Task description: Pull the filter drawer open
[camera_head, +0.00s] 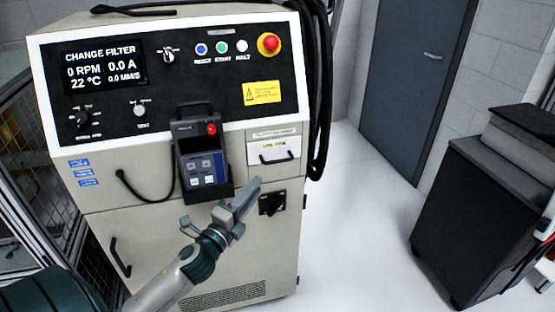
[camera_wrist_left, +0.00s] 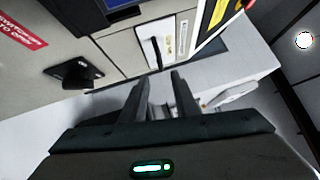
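The filter drawer (camera_head: 285,143) is a small white-fronted drawer on the right of the cabinet face, under the control panel. It looks shut. Its black bar handle (camera_head: 277,158) is on the front; the handle also shows in the left wrist view (camera_wrist_left: 157,52). My left gripper (camera_head: 254,184) is below the drawer and in front of the cabinet, apart from the handle. In the left wrist view its two fingers (camera_wrist_left: 160,77) are spread with a gap between them and nothing in it. My right gripper is not in view.
A handheld pendant (camera_head: 201,160) sits in a holder left of the drawer. A black rotary switch (camera_head: 271,203) is below the drawer. Black cables (camera_head: 320,90) hang along the cabinet's right side. A dark cart (camera_head: 475,215) stands at the right; the floor between is clear.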

